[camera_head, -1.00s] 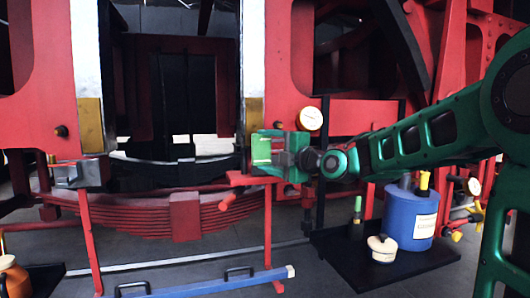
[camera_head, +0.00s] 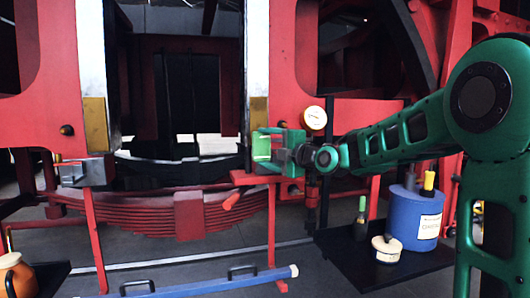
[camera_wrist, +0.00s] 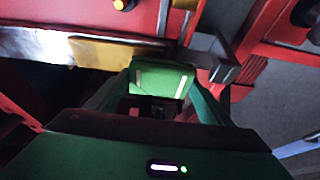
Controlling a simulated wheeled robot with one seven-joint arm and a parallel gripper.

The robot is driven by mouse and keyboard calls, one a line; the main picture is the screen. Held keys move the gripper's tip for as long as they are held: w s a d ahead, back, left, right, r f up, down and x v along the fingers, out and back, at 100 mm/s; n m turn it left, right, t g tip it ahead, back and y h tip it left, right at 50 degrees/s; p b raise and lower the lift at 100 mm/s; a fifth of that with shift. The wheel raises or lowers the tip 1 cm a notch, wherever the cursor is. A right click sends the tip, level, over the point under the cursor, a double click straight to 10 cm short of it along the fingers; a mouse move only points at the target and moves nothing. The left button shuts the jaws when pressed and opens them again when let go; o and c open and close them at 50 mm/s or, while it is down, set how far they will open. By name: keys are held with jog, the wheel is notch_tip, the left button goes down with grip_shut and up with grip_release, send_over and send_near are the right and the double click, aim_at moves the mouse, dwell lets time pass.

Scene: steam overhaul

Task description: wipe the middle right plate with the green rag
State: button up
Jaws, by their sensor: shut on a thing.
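My gripper (camera_head: 272,147) is shut on the light green rag (camera_head: 261,147). The rag also shows between the fingers in the wrist view (camera_wrist: 161,79). The right upright strip is white above (camera_head: 256,45) with a yellow section (camera_head: 257,108) below. I take this strip to be the right plate; which part is the middle one I cannot tell. The rag is just below the yellow section in the head view. In the wrist view, the yellow section (camera_wrist: 100,53) lies just beyond the rag. Whether they touch cannot be told.
A red bracket (camera_head: 255,178) is just under my gripper. A round gauge (camera_head: 314,118) is close to its right. A blue bar (camera_head: 215,284) lies in front.

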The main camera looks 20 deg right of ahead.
aim_at(266, 135)
jog(key=shift+w, duration=0.9)
dwell(0.4)
jog(key=shift+r, duration=0.1)
jog(key=shift+s+r, duration=0.1)
jog(key=shift+r, duration=7.65)
jog(key=shift+f, duration=0.1)
jog(key=shift+f, duration=1.95)
jog(key=shift+f, duration=0.1)
jog(key=shift+w+f, duration=0.2)
jog(key=shift+f, duration=5.55)
